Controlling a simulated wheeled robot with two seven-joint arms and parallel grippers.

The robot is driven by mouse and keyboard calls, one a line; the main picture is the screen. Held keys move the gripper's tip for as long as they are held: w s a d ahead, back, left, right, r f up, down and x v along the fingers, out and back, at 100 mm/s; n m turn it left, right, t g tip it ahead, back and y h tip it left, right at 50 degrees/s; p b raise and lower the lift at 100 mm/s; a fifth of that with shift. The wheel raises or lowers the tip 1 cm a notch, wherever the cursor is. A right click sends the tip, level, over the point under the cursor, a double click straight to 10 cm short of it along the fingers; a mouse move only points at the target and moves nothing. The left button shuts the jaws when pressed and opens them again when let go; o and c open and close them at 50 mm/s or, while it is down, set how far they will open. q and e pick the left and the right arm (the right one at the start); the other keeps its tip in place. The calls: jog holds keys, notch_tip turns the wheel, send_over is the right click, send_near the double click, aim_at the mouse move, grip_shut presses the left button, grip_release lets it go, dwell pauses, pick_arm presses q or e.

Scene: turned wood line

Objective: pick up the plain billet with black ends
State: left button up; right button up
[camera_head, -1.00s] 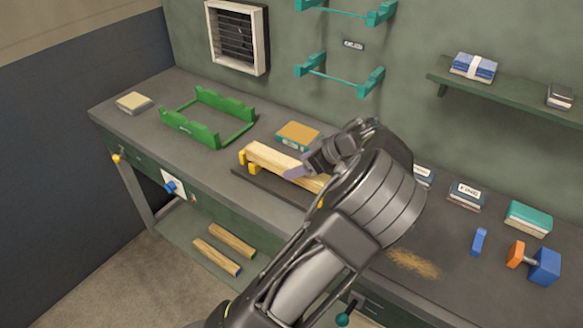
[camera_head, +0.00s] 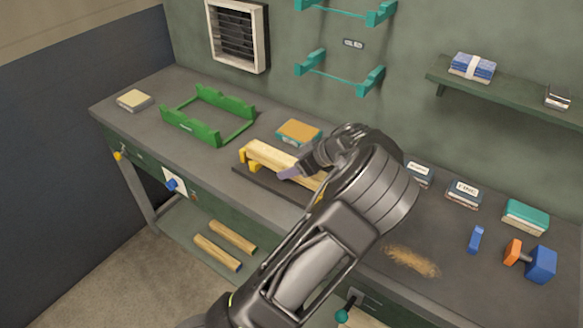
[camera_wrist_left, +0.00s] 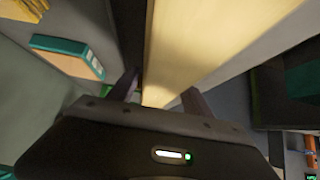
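A long pale wooden billet (camera_head: 275,158) lies on yellow supports on a dark base on the workbench. Its far-right part is hidden behind my arm, and I cannot make out black ends on it. My left gripper (camera_head: 290,174) is at the billet, its fingers pointing down to it. In the left wrist view the billet (camera_wrist_left: 195,45) runs between the two fingertips of the left gripper (camera_wrist_left: 160,92), one finger on each side, with a gap visible on the left side. The left gripper looks open. My right gripper is not in view.
A green cradle (camera_head: 207,116) stands empty at the left. A tan-topped box (camera_head: 298,131) sits just behind the billet. Two wooden pieces (camera_head: 225,243) lie on the lower shelf. Labelled boxes (camera_head: 464,192), a blue block (camera_head: 476,240) and sawdust (camera_head: 412,260) are at the right.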

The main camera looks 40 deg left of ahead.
pick_arm(q)
grip_shut()
dwell(0.4)
